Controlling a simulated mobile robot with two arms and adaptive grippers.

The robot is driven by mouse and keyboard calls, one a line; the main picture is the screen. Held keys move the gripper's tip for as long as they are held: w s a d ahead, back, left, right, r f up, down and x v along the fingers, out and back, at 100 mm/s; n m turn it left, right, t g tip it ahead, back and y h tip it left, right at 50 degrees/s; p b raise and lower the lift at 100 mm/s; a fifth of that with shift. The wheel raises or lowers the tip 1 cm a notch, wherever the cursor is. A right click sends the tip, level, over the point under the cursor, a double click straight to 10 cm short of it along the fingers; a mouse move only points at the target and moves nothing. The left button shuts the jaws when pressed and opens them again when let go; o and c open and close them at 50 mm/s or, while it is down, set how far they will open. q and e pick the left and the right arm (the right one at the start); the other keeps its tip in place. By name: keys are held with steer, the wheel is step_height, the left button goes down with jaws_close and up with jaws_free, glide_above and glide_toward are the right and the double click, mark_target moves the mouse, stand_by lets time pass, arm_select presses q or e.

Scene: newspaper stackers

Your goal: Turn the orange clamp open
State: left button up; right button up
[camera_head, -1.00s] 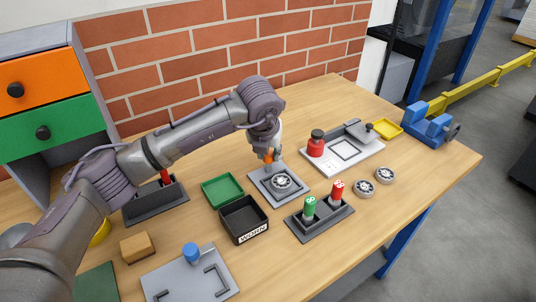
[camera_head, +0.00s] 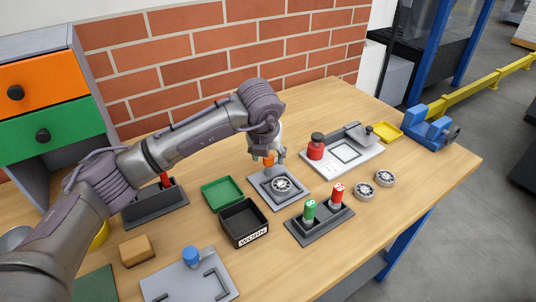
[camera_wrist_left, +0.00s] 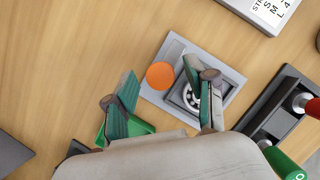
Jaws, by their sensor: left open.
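The orange clamp (camera_head: 268,161) is a round orange knob at the back corner of a grey plate (camera_head: 291,203). In the left wrist view the clamp (camera_wrist_left: 160,75) shows as an orange disc. A round metal bearing (camera_head: 282,184) sits on the plate, beside the clamp. My left gripper (camera_head: 274,154) is over the clamp from above, with its fingers pointing down. In the left wrist view its fingers are spread, with the clamp between them and no clear contact. The right finger partly hides the bearing (camera_wrist_left: 191,97). My right gripper is not in view.
A dark holder with green and red cylinders (camera_head: 320,225) is in front. A white scale-like plate (camera_head: 355,160) and two loose bearings (camera_head: 364,192) are on the right. Bare table lies between.

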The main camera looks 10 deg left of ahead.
arm_select(q)
steer(key=v, duration=1.1)
steer(key=shift+s+r, duration=0.2)
steer(key=shift+r, duration=0.15)
steer(key=shift+r, duration=0.1)
